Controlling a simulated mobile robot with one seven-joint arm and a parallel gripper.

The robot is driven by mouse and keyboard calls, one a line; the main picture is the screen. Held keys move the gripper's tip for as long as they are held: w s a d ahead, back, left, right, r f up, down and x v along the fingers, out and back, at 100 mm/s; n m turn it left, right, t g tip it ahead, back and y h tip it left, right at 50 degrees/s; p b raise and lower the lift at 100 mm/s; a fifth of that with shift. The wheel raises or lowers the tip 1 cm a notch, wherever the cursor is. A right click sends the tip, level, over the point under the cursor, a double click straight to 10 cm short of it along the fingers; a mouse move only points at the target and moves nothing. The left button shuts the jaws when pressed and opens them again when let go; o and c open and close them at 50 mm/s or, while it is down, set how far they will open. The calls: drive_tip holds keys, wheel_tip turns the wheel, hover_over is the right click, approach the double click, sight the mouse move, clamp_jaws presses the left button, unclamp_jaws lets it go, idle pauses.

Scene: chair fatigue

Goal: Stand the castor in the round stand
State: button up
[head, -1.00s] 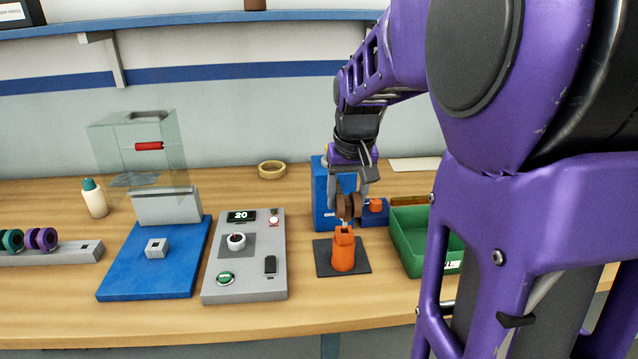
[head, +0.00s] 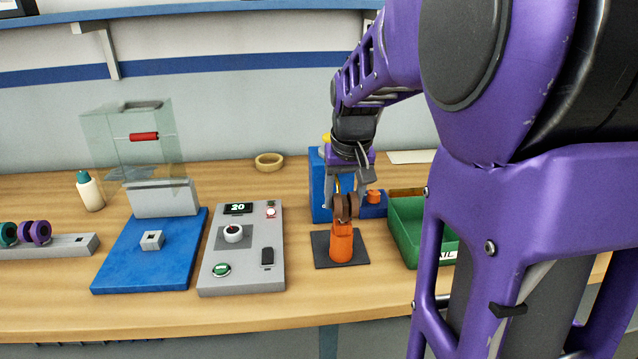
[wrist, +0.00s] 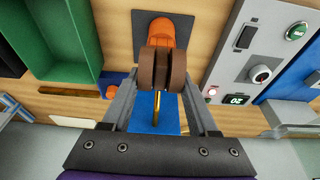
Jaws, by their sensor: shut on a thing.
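My gripper (head: 346,196) is shut on the castor (head: 346,208), which has brown twin wheels. The castor is upright, directly above the orange round stand (head: 341,245), with its wheels close to the stand's top. The stand is on a dark square plate (head: 322,259). In the wrist view, the gripper's fingers (wrist: 162,88) flank the castor wheels (wrist: 165,68), and the orange stand (wrist: 163,32) shows beyond them.
A green bin (head: 404,243) is close on the right. A blue block (head: 317,190) stands behind the stand. A grey panel (head: 268,285) with a display and buttons is at left, beside a blue base (head: 125,280) with a clear guard. Tabletop in front of the stand is clear.

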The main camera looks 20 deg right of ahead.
drive_tip(key=shift+f, duration=0.35)
drive_tip(key=o, duration=1.3)
drive_tip(key=shift+o, duration=0.2)
